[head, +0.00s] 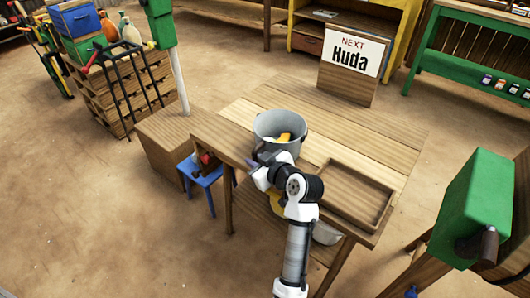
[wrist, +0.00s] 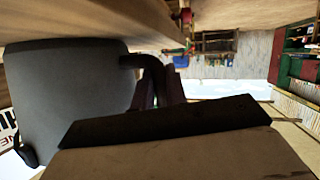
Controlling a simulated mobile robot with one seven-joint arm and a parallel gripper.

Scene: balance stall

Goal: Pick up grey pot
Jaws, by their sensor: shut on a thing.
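The grey pot (head: 295,147) stands upright at the left part of the wooden table (head: 368,146), with something yellow (head: 285,137) inside it. In the wrist view the pot (wrist: 68,90) fills the left side, and a dark curved handle (wrist: 150,68) sticks out from its wall. My gripper (head: 266,160) is at the near side of the pot. In the wrist view its fingers (wrist: 168,88) are shut on the handle. I cannot tell whether the pot's base touches the tabletop.
A shallow wooden tray (head: 352,194) lies right of the pot. A sign reading "NEXT Huda" (head: 350,56) stands at the table's back edge. A blue stool (head: 208,177) and a wooden box (head: 160,138) are left. A green post-mounted box (head: 478,208) stands at the right.

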